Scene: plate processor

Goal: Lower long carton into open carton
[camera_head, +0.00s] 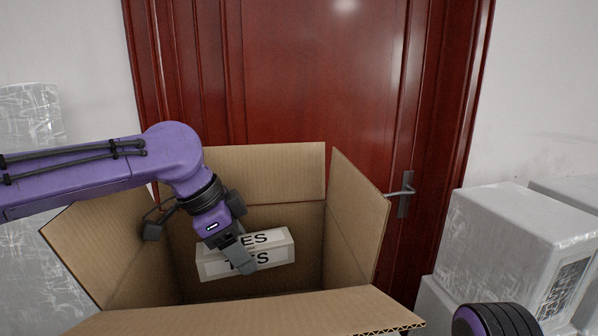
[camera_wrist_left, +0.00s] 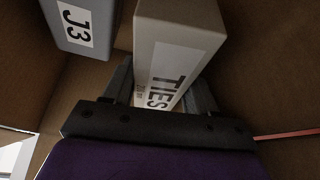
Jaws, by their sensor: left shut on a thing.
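The long carton (camera_head: 272,255) is white with black lettering reading "TIES". It lies roughly level inside the mouth of the open carton (camera_head: 262,172), a brown cardboard box with its flaps spread. My left gripper (camera_head: 243,258) reaches in from above and is shut on the long carton. In the left wrist view the long carton (camera_wrist_left: 180,45) sits between the fingers of my left gripper (camera_wrist_left: 162,95). Whether its underside touches the box floor cannot be told. My right gripper is not in view; only a dark, purple-ringed part of mine shows at the lower right.
Wrapped pale boxes (camera_head: 510,238) stand at the right, and another wrapped stack (camera_head: 30,115) at the left. A red door (camera_head: 320,75) is behind.

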